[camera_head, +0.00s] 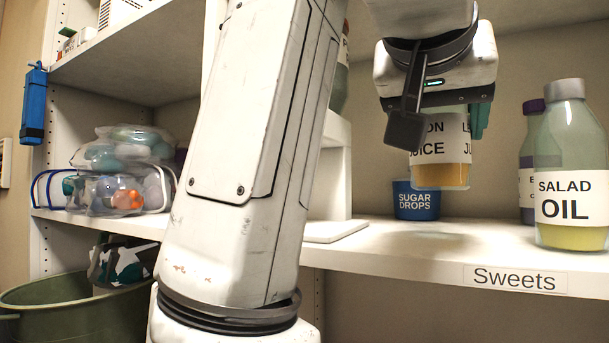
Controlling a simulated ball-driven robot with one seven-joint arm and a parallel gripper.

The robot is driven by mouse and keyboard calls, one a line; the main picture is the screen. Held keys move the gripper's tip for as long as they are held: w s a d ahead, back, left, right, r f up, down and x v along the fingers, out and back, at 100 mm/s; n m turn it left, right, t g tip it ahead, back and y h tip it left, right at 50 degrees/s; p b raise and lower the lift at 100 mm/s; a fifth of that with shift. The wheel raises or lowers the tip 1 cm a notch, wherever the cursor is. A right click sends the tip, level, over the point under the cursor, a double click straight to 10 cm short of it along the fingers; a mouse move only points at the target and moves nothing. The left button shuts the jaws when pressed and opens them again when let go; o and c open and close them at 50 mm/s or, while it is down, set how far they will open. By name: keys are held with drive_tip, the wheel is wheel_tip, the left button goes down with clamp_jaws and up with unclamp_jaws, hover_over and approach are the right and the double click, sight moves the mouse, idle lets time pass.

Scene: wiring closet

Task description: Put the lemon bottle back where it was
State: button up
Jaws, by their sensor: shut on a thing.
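My gripper (440,120) is shut on the lemon juice bottle (442,172), a clear bottle with a white label and yellow-orange juice in its lower part. The label is partly covered by the near finger; its visible letters read "ON", "ICE" and "JU". The bottle is upright and appears held above the white shelf marked "Sweets" (515,279), with a soft shadow on the shelf below it. Its top is hidden by my gripper.
A blue "Sugar Drops" tub (415,204) stands behind and below the bottle. A salad oil bottle (570,170) and a purple-capped bottle (529,160) stand to the right. Bagged items (122,172) fill the left shelf. A green bin (60,308) is lower left. The shelf front below the bottle is clear.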

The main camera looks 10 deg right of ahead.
sight(422, 156)
drive_tip(key=shift+w+a+f, duration=0.2)
drive_tip(key=shift+w+f, duration=0.75)
drive_tip(key=shift+f, duration=0.25)
drive_tip(key=shift+w+f, duration=0.15)
drive_tip(key=shift+f, duration=1.5)
drive_tip(key=shift+f, duration=0.1)
drive_tip(key=o, duration=1.3)
drive_tip(key=shift+f, duration=0.1)
drive_tip(key=shift+r, duration=0.25)
drive_tip(key=b+v, duration=0.2)
drive_tip(key=v, duration=0.5)
drive_tip(key=shift+a, duration=0.1)
